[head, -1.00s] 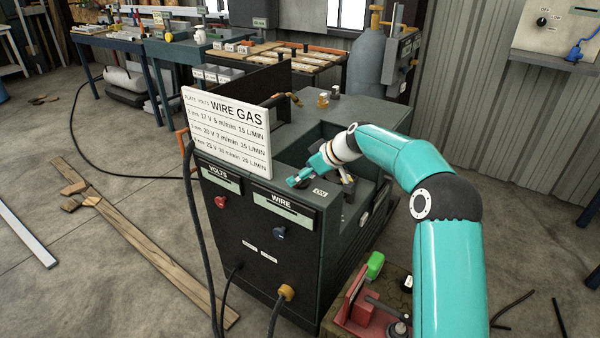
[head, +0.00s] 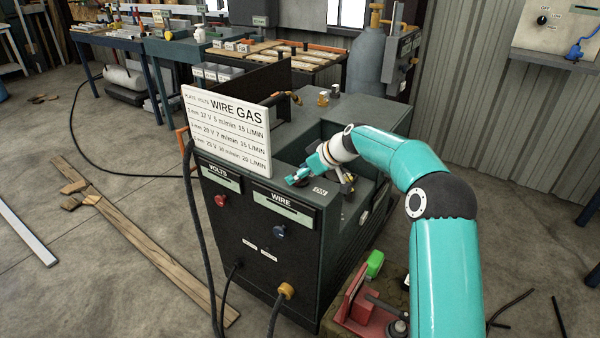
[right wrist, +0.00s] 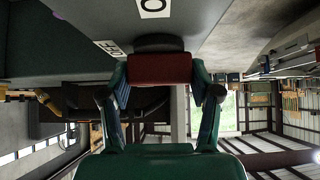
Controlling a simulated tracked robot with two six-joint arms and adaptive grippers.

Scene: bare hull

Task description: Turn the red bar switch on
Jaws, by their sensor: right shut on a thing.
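The red bar switch (right wrist: 160,69) shows in the right wrist view, on a dark round base against the grey panel of the welding machine (head: 265,240). A finger of my right gripper (head: 298,179) lies at each end of the bar, and the gripper is shut on it. An OFF label (right wrist: 108,48) is beside the switch, and another label is partly cut off at the top edge. In the head view the gripper hides the bar, and an ON label (head: 320,191) shows just right of the fingertips. My left gripper is not in view.
A white settings board (head: 228,130) stands upright on the machine, close left of my right gripper. Raised machine walls surround the recessed panel. A red vise-like tool (head: 355,300) and a green block (head: 375,263) sit below my right arm.

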